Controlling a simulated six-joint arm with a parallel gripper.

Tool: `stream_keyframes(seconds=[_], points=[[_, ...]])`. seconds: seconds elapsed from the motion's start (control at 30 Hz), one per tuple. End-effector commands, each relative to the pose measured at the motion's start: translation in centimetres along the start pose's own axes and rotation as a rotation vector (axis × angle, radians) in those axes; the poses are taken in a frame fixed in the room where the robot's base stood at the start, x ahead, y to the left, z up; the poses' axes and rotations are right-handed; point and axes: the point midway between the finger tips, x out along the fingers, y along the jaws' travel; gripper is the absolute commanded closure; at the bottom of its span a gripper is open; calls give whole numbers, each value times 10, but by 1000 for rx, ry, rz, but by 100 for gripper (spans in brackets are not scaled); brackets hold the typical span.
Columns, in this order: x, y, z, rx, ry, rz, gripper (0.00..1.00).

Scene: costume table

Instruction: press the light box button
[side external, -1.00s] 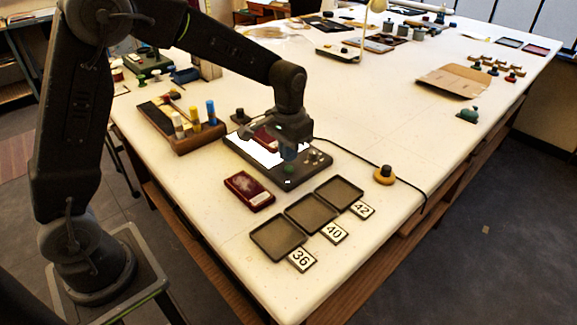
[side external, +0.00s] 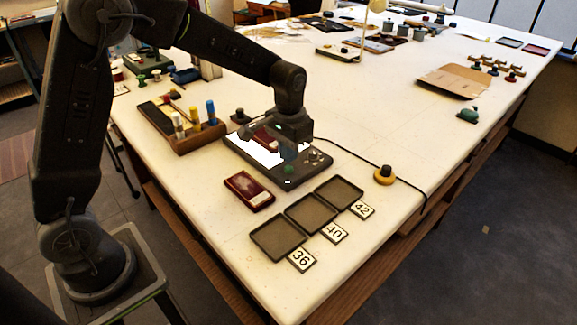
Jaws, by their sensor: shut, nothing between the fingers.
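The light box (side external: 238,143) is a dark, flat box near the table's front-left edge, with a bright white panel on top. A green round button (side external: 289,169) shows on its near side, and small knobs sit at its right end. A dark red item lies on the panel, partly hidden by my arm. My gripper (side external: 290,153) is shut and empty, pointing down over the box just behind the green button in the picture. I cannot tell the exact gap between the fingertips and the box.
A dark red case (side external: 249,190) lies in front of the box. Several shallow trays (side external: 311,213) with number cards are nearer. A wooden rack (side external: 196,138) with coloured bottles stands left. A black cable runs right, past a yellow-based knob (side external: 384,175). The table's middle is clear.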

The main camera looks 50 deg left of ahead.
Motion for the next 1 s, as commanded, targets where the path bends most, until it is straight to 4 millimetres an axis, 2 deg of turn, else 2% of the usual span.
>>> stream_keyframes(seconds=[1.0], points=[[25,0,0,0,-1,0,100]])
